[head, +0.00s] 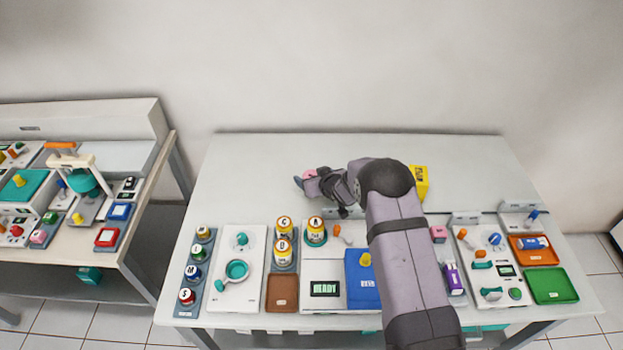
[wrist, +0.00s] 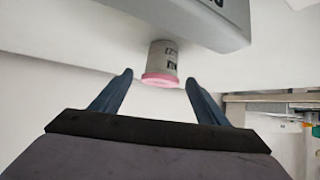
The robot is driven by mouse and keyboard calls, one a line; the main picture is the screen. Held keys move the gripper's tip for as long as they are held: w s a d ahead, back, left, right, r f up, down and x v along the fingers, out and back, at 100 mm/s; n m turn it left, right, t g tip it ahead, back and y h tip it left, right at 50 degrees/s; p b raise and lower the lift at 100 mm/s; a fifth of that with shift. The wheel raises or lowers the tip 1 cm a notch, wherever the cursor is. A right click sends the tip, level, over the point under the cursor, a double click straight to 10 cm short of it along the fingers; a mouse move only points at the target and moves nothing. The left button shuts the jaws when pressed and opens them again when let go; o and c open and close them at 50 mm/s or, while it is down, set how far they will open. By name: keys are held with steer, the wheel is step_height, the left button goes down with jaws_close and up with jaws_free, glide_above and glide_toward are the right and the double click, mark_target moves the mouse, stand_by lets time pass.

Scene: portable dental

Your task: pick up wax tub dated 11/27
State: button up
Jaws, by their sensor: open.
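A small pale grey tub with a pink rim or lid (wrist: 163,60) is in the wrist view, just beyond and between my fingertips. Dark printing is on its side, but I cannot read the date. In the head view a bit of pink (head: 310,173) shows at the fingers, towards the back of the table; the rest is hidden by my gripper. My gripper (head: 302,181) reaches left, low over the table's back part. In the wrist view my gripper (wrist: 159,77) is open, with a gap between each finger and the tub.
A grey block-like edge (wrist: 205,22) is close behind the tub in the wrist view. Yellow-labelled jars (head: 284,250), a white machine (head: 325,265) and a blue panel (head: 361,280) stand along the front. A yellow box (head: 420,182) is right of my arm. The back left table is clear.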

mark_target(312, 175)
steer(key=shift+w+a+f, duration=0.2)
steer(key=shift+w+f, duration=0.2)
steer(key=shift+w, duration=0.1)
steer(key=c, duration=1.2)
steer(key=shift+o, duration=0.2)
step_height(312, 175, up, 10)
steer(key=shift+r, duration=0.1)
